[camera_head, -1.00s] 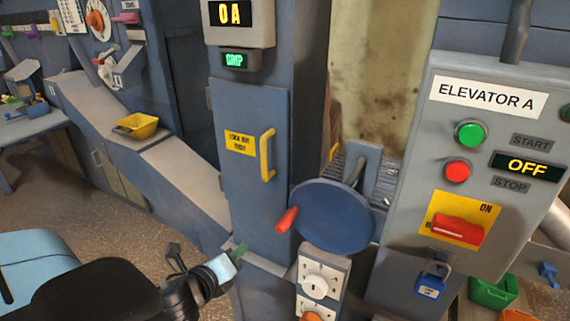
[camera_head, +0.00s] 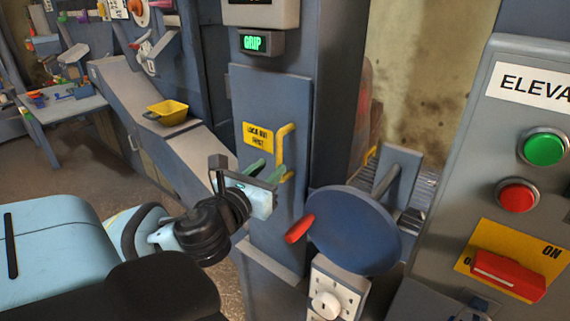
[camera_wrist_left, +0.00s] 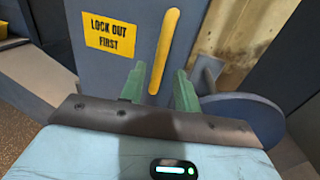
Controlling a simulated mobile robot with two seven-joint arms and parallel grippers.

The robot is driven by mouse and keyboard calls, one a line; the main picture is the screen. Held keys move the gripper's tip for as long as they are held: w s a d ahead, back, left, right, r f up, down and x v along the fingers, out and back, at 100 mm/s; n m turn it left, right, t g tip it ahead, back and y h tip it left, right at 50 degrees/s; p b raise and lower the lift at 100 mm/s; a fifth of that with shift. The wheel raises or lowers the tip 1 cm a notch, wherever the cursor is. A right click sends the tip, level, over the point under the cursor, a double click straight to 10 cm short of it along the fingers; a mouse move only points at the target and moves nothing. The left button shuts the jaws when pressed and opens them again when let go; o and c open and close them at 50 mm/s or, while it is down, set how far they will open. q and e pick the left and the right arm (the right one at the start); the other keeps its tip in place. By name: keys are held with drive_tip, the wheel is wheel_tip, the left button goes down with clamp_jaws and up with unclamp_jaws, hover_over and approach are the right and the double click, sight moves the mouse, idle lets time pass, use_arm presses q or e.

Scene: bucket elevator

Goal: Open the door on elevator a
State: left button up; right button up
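The elevator door (camera_head: 262,210) is a closed blue-grey panel with a yellow vertical handle (camera_head: 285,142) and a yellow "LOCK OUT FIRST" label (camera_head: 258,136). My left gripper (camera_head: 267,169) is in front of the door, at the handle's lower end. In the left wrist view its green fingers (camera_wrist_left: 159,72) are apart, with the lower part of the handle (camera_wrist_left: 166,45) showing between them. I cannot tell whether they touch it. My right gripper is not in view.
A blue disc (camera_head: 353,232) with a red knob (camera_head: 299,229) stands right of the door. The control panel (camera_head: 480,195) carries green and red buttons and a red switch (camera_head: 508,274). A yellow bin (camera_head: 168,112) sits on the chute at left.

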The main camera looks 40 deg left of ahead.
sight(278, 160)
use_arm(q)
drive_tip(key=x, duration=0.4)
drive_tip(key=shift+r, duration=0.1)
drive_tip(key=shift+w+a, duration=0.2)
drive_tip(key=shift+w, duration=0.55)
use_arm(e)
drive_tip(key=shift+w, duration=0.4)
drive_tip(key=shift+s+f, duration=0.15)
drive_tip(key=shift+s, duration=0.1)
use_arm(q)
clamp_jaws()
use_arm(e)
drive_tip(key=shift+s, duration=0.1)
